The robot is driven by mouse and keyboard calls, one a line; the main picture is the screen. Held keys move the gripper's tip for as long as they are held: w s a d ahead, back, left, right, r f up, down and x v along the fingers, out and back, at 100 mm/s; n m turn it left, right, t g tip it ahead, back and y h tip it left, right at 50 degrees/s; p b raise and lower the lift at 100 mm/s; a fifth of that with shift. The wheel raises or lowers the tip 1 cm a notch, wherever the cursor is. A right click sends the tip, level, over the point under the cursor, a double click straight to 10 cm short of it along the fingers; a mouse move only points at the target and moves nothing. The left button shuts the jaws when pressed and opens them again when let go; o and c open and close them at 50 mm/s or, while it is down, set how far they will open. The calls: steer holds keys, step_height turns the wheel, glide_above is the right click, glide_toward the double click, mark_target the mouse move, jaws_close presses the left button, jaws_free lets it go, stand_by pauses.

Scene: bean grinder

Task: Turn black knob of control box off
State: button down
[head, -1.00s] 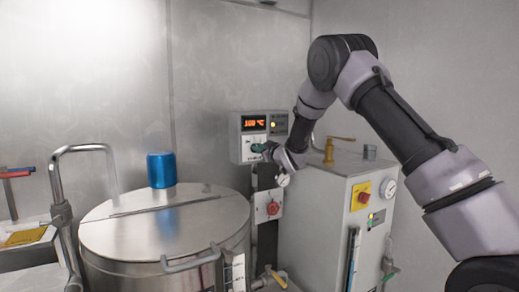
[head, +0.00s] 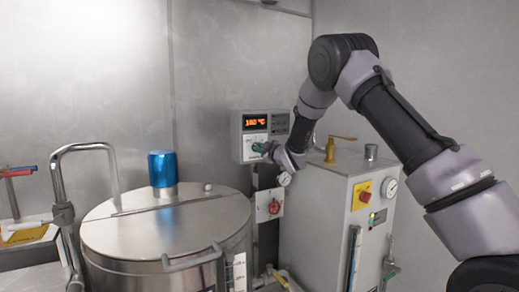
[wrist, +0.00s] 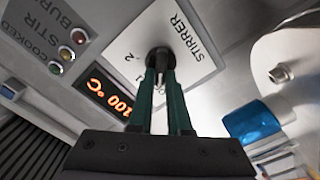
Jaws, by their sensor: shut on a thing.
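The grey control box (head: 263,130) is fixed to the back wall, with an orange temperature display. Its black knob (wrist: 160,57) sits on a white plate marked STIRRER, with a 2 beside it. My gripper (wrist: 164,78) has its green fingers closed around the knob, which partly hides it and the plate markings. In the head view my gripper (head: 262,149) is at the lower front of the box, and my wrist covers the knob there. Red, yellow and green lamps (wrist: 67,53) beside the display look unlit.
A large steel vessel (head: 165,235) with a blue cylinder (head: 162,167) on its lid stands left. A red switch (head: 274,208) is below the box. A grey cabinet (head: 325,220) with a gauge and brass valve is close on the right.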

steer(key=shift+f, duration=0.1)
steer(key=c, duration=0.9)
jaws_free()
steer(key=shift+o, duration=0.2)
steer(key=v, duration=1.1)
steer(key=shift+w, duration=0.1)
